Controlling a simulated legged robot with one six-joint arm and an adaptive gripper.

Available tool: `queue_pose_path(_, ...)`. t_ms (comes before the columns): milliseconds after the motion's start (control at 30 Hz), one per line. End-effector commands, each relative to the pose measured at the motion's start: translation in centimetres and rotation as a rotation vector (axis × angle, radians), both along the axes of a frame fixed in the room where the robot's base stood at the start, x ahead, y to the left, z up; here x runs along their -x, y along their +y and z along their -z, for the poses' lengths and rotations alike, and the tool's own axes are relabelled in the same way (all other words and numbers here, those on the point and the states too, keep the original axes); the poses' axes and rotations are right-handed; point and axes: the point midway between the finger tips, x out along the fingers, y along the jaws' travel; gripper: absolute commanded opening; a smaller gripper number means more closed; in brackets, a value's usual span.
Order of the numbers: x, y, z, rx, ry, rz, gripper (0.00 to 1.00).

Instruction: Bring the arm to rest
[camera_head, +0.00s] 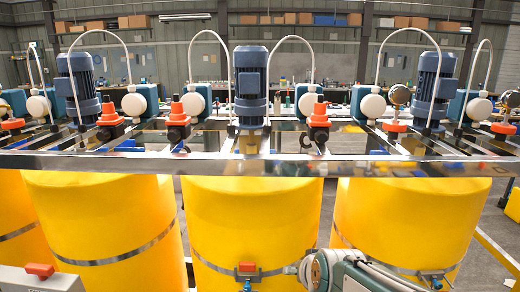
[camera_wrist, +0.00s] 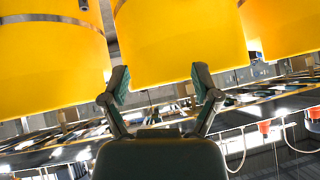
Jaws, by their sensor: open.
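My gripper (camera_wrist: 161,90) shows in the wrist view with its two fingers spread apart and nothing between them. Behind the fingertips is a yellow tank (camera_wrist: 175,45), with a visible gap between the fingers. The wrist picture looks turned over, with the tanks at the top. In the head view, part of my arm (camera_head: 345,272) shows at the bottom, in front of the middle yellow tank (camera_head: 250,215). The gripper's fingers are not visible in the head view.
A metal frame rail (camera_head: 240,164) runs across above the tanks. Blue motors (camera_head: 250,85), red-topped valves (camera_head: 319,118) and looped white hoses (camera_head: 290,38) stand above it. Another yellow tank (camera_head: 405,220) stands at right. A grey box with a red handle (camera_head: 40,270) is at lower left.

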Motion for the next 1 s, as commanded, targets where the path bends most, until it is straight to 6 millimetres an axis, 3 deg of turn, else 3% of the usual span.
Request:
queue_pose_path(100,4.4,-1.8,-1.3,0.042,0.051,-0.012,0.79)
queue_pose_path(300,11.9,-4.4,-1.9,0.119,0.158,-0.025,0.79)
queue_pose_path(500,17.4,-6.0,-1.6,0.173,0.244,-0.026,0.79)
queue_pose_path(633,18.6,-6.4,-1.4,0.185,0.267,-0.025,0.79)
queue_pose_path(1000,18.6,-6.3,-1.4,0.185,0.269,-0.027,0.79)
